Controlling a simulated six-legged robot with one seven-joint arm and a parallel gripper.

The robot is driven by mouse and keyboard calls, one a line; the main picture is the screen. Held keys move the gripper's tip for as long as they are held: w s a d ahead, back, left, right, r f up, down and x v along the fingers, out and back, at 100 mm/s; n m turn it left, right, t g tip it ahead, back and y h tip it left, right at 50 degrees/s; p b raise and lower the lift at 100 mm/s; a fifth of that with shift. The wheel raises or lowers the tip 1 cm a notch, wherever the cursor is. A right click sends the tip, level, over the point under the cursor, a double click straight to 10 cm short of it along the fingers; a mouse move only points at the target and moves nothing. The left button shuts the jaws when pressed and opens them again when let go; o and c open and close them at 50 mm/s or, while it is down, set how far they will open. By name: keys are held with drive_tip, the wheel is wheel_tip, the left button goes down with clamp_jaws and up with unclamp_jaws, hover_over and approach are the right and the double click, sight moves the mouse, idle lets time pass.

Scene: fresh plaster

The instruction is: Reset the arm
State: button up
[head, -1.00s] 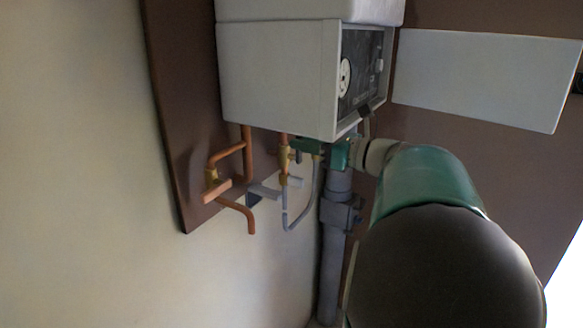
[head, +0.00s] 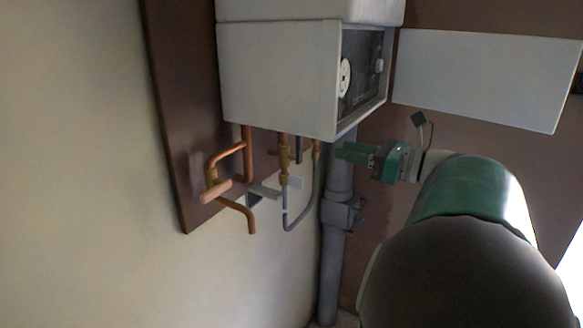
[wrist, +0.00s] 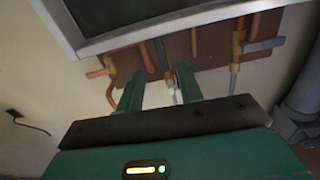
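My gripper (head: 345,152) is green and sits below the right side of the boiler, in front of the grey vertical pipe. In the wrist view my gripper (wrist: 158,82) has its two green fingers apart, with no object held between them. The pipes seen through the gap lie beyond the fingertips. My green and black arm fills the lower right of the head view.
The grey boiler (head: 275,75) hangs above, its panel door (head: 485,80) open to the right. Copper pipes with brass valves (head: 284,155) hang below it. A grey pipe (head: 333,265) runs downward. Pale wall at left is clear.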

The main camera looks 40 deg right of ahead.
drive_tip(key=shift+v, duration=0.95)
